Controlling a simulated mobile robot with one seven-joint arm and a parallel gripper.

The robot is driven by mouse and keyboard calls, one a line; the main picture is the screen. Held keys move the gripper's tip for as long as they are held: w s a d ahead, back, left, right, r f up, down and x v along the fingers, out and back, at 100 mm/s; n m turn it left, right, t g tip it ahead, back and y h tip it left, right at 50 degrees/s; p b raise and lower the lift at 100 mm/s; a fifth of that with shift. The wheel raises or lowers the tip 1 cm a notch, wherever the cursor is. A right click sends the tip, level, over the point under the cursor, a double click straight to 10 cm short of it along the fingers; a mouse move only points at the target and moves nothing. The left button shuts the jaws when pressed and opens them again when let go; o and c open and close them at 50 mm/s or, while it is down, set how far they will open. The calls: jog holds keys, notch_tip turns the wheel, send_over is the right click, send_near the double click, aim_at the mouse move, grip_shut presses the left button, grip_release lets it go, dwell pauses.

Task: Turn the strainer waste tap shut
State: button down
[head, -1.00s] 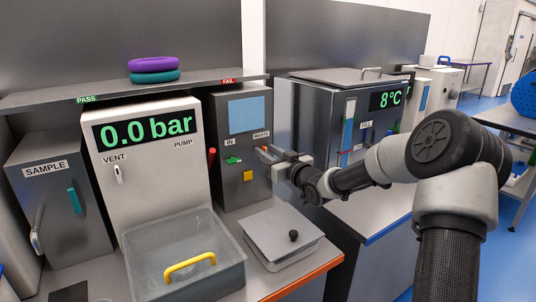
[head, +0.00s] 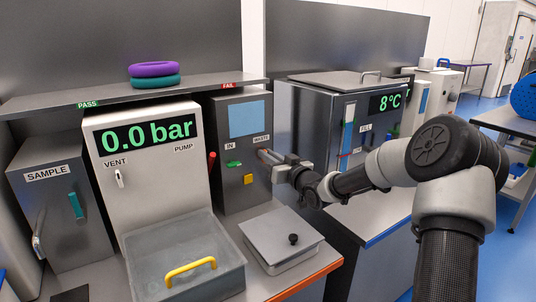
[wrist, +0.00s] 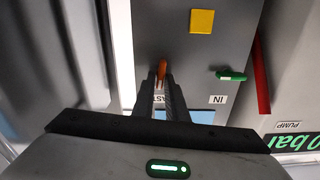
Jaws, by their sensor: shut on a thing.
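The strainer is the grey cabinet (head: 233,190) with a blue panel, in the middle of the head view. Its waste tap has an orange lever (wrist: 162,68), seen in the wrist view by the partly covered WASTE label. That label shows in the head view (head: 262,138). My gripper (head: 264,155) reaches the cabinet front from the right. In the wrist view my gripper (wrist: 161,82) is shut on the orange lever, whose end shows between the fingertips. The fingers hide the rest of the lever. The green inlet tap (wrist: 231,76) lies beside it, its lever sideways.
A yellow square (head: 248,178) is below the taps. A red lever (head: 211,163) stands at the cabinet's left edge. A lidded grey box (head: 281,236) and a clear tub with a yellow handle (head: 190,268) stand on the bench. The 8°C unit (head: 310,125) is close on the right.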

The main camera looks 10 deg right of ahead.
jog(key=shift+w+d+f+m+p, duration=0.15)
jog(key=shift+m+p, duration=0.9)
jog(key=shift+m, duration=1.7)
jog(key=shift+s+d+f+m+p, duration=0.2)
jog(key=shift+m+p, duration=0.9)
jog(key=shift+m, duration=1.6)
jog(key=shift+w+d+f+m+p, duration=0.2)
jog(key=shift+m+p, duration=0.85)
jog(key=shift+m, duration=1.7)
jog(key=shift+a, duration=0.1)
jog(key=c, duration=1.8)
grip_release()
jog(key=p+v, duration=0.1)
jog(key=v, duration=1.6)
jog(key=shift+s, duration=0.2)
